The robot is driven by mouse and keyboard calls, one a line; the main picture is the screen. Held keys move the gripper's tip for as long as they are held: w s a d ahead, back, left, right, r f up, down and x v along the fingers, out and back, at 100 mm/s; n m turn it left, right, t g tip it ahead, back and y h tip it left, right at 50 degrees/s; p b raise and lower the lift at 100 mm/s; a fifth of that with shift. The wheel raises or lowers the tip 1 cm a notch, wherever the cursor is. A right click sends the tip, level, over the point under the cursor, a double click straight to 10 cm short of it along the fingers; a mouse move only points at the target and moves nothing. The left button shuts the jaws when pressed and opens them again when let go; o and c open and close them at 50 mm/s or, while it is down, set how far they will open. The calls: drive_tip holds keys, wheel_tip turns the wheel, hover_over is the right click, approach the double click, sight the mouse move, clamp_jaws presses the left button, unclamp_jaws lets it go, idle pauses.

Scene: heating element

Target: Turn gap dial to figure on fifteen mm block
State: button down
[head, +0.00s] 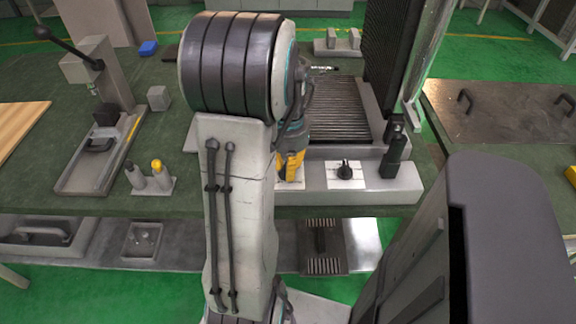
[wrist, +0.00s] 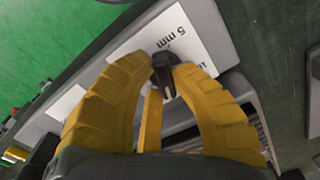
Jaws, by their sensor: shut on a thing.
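My gripper (wrist: 163,72) has yellow fingers shut on a dark dial knob (wrist: 164,84) on a white plate (wrist: 190,38). The plate reads "5 mm" beside the knob, with another figure partly hidden at a finger. In the head view my gripper (head: 290,166) is at the left white plate (head: 297,184) on the front of the grey machine base; my arm and fingers hide its knob. A second dark knob (head: 345,170) stands free on another white plate to the right. I cannot tell which block is the fifteen mm one; no figure on any block is readable.
A lever press (head: 100,130) and small bottles (head: 157,178) are at left. A black lever (head: 394,150) rises right of the free dial.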

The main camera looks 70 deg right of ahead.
drive_tip(key=shift+a+f+m, duration=0.1)
drive_tip(key=shift+a+m, duration=0.05)
drive_tip(key=shift+m, duration=2.15)
drive_tip(key=c, duration=1.1)
unclamp_jaws()
drive_tip(key=shift+o, duration=0.2)
wheel_tip(320, 180, up, 12)
